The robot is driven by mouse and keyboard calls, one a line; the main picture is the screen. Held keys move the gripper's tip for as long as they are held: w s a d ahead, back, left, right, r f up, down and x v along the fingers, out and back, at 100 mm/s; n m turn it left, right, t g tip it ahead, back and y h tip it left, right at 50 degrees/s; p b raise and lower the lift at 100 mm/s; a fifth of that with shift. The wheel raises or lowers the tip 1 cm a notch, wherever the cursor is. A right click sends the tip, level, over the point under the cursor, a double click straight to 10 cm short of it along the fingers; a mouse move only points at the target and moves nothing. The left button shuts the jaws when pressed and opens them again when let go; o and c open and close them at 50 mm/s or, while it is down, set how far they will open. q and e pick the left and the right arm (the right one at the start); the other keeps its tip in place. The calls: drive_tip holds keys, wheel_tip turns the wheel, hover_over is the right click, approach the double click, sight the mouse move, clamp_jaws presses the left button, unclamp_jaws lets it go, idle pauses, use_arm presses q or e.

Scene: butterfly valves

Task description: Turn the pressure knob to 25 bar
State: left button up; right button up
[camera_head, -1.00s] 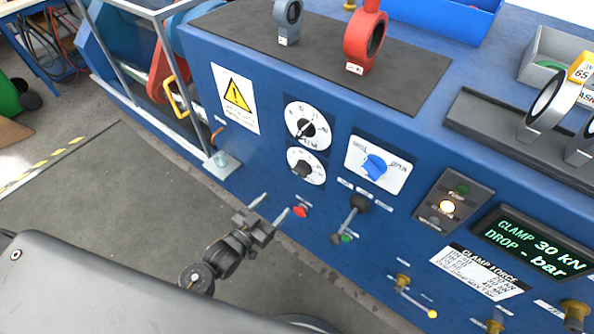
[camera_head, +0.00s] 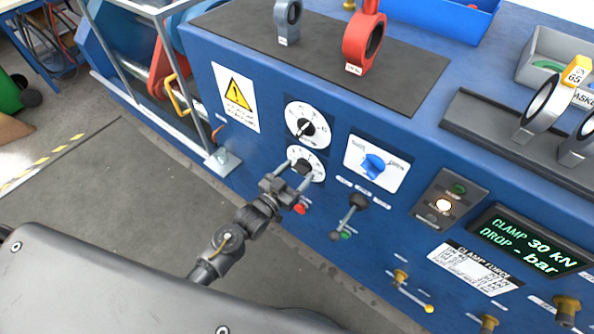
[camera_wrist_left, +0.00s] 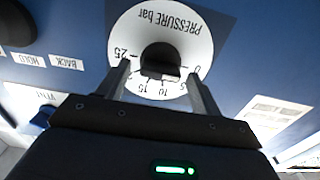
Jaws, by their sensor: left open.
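The pressure knob (camera_head: 304,167) is a black knob on the lower white dial of the blue panel. In the left wrist view the knob (camera_wrist_left: 160,60) sits in the middle of the dial face (camera_wrist_left: 190,38), which reads "PRESSURE bar", upside down, with marks from 0 to 25. My left gripper (camera_head: 297,173) is open in front of the lower dial. In the wrist view its fingers (camera_wrist_left: 159,72) stand on either side of the knob, with gaps to it. Which mark the knob points at cannot be told. My right gripper is not in view.
Another dial (camera_head: 307,124) sits just above. A blue selector knob (camera_head: 373,165) is to the right, and a black lever (camera_head: 356,202) and red button (camera_head: 299,208) are below. The display (camera_head: 527,240) reads "CLAMP 30 kN, DROP - bar". Open floor lies left of the panel.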

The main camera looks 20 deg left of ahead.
use_arm(q)
drive_tip(key=shift+w+d, duration=0.15)
drive_tip(key=shift+w, duration=0.15)
drive_tip(key=shift+c, duration=0.4)
drive_tip(key=c, duration=0.9)
